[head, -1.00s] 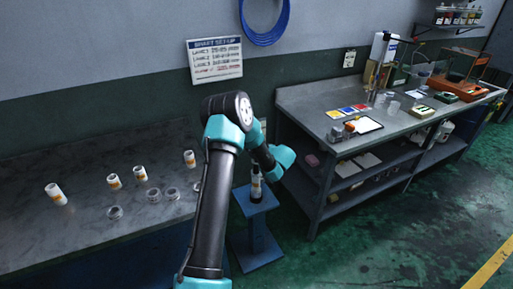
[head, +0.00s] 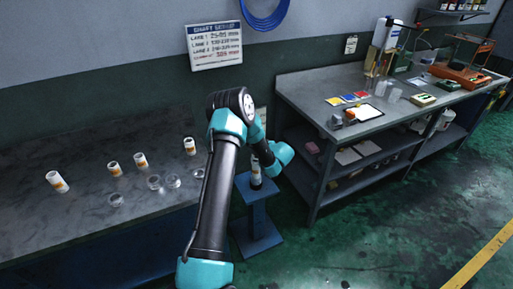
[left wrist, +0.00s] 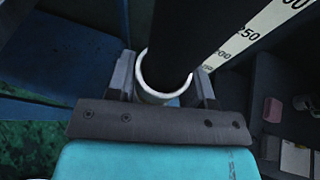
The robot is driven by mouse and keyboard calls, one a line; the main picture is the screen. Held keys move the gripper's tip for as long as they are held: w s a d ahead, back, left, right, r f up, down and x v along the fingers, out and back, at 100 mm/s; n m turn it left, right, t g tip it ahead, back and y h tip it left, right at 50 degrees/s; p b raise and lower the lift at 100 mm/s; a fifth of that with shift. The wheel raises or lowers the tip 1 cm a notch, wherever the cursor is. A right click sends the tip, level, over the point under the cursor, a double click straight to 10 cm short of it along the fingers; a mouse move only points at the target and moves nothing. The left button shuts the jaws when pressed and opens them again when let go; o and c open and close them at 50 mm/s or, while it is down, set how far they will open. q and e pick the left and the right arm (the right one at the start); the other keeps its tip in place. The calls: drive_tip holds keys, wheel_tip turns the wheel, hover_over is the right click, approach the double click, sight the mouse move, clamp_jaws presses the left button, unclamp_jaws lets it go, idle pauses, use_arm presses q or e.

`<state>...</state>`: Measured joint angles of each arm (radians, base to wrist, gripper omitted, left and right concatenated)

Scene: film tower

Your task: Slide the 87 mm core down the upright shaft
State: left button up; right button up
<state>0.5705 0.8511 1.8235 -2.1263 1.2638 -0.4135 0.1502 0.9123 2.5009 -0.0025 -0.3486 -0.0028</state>
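In the left wrist view my left gripper (left wrist: 163,84) has its two fingers on opposite sides of a white core (left wrist: 153,97), closed on it. The dark upright shaft (left wrist: 172,35) passes up through the core's opening. In the head view the left gripper is beside the shaft and its fingertips are mostly hidden by my arm. My right gripper is not in view.
A printed scale (left wrist: 244,36) stands beside the shaft. Several labelled cores, among them one at far left (head: 57,181), and clear rings (head: 154,182) are on the left bench (head: 60,225). A grey workbench (head: 310,92) with shelves stands close to the right of the stand.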

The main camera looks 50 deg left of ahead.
use_arm(q)
drive_tip(key=o, duration=0.5)
drive_tip(key=shift+d, duration=0.1)
drive_tip(key=v, duration=1.7)
drive_tip(key=shift+d, duration=0.15)
idle(0.5)
